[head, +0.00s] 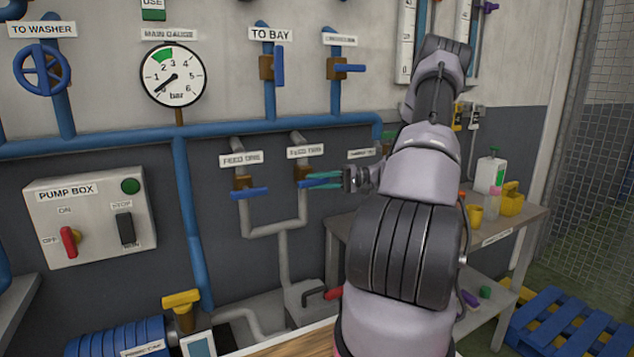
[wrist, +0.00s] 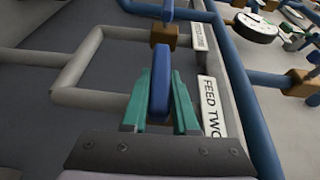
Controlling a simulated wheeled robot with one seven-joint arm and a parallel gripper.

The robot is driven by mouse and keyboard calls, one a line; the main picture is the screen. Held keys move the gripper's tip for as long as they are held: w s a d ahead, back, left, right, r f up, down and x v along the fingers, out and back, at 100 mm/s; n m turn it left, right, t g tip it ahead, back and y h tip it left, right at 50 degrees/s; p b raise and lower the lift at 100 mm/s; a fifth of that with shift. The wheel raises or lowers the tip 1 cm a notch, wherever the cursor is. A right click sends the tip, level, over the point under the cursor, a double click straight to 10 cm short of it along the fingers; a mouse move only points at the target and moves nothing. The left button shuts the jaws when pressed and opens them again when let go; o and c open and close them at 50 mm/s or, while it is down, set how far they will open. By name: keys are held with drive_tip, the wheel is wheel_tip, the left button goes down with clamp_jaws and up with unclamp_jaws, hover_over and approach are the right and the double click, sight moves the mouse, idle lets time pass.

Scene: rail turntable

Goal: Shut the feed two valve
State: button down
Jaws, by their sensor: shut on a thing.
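The feed two valve has a brass body (head: 301,173) on a grey pipe under the FEED TWO label (head: 305,152). Its blue lever shows in the wrist view (wrist: 159,88) between the teal fingers. My gripper (head: 325,180) is shut on this lever, and it also shows in the wrist view (wrist: 160,100). The lever lies roughly level, across the upright pipe. In the head view the fingers hide most of it.
The feed one valve (head: 243,183) is close on the left, its blue lever also level. The blue main pipe (head: 230,130) runs above. A workbench (head: 505,220) stands behind my arm on the right. The pump box (head: 90,215) is at left.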

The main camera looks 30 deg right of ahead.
drive_tip(key=shift+f+y, duration=0.1)
drive_tip(key=shift+y, duration=0.3)
drive_tip(key=c, duration=0.7)
unclamp_jaws()
